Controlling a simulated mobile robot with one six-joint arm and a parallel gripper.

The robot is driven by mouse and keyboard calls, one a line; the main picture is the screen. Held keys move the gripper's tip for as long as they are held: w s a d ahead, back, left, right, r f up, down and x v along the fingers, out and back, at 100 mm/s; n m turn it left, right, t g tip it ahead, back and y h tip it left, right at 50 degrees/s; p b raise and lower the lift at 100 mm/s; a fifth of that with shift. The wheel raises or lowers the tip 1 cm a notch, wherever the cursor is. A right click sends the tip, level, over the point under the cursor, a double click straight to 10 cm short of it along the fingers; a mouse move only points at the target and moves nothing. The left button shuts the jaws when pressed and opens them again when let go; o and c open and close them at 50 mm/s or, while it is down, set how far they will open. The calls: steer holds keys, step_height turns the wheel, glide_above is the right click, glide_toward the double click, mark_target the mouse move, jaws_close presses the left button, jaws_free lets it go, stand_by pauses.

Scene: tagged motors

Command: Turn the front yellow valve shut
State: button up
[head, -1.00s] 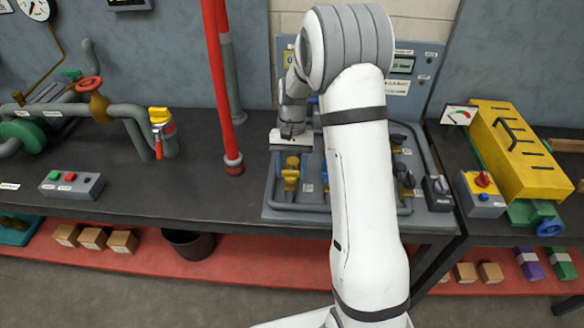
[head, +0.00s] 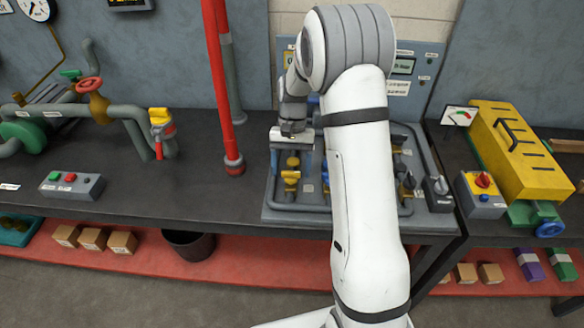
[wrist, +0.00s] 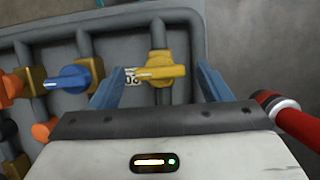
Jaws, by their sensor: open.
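In the wrist view, a yellow valve (wrist: 160,73) sits on a grey vertical pipe, its bar handle lying crosswise in the picture. My gripper (wrist: 161,77) is open, with one blue finger on each side of that handle. A gap shows between each finger and the handle, and nothing is held. In the head view, my gripper (head: 292,148) is over the left part of the grey pipe panel (head: 285,216). A yellow valve (head: 291,177) shows just below it in the picture. My arm hides the middle of the panel.
A blue-handled valve (wrist: 70,77) and an orange one (wrist: 12,88) stand left of the yellow valve in the wrist view. A red pipe (wrist: 298,122) is close on the right. A grey button box (head: 72,186) lies on the bench, with clear bench between it and the panel.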

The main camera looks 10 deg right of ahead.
steer(key=a+v, duration=0.1)
steer(key=v, duration=0.6)
steer(key=shift+d, duration=0.55)
steer(key=shift+r, duration=0.1)
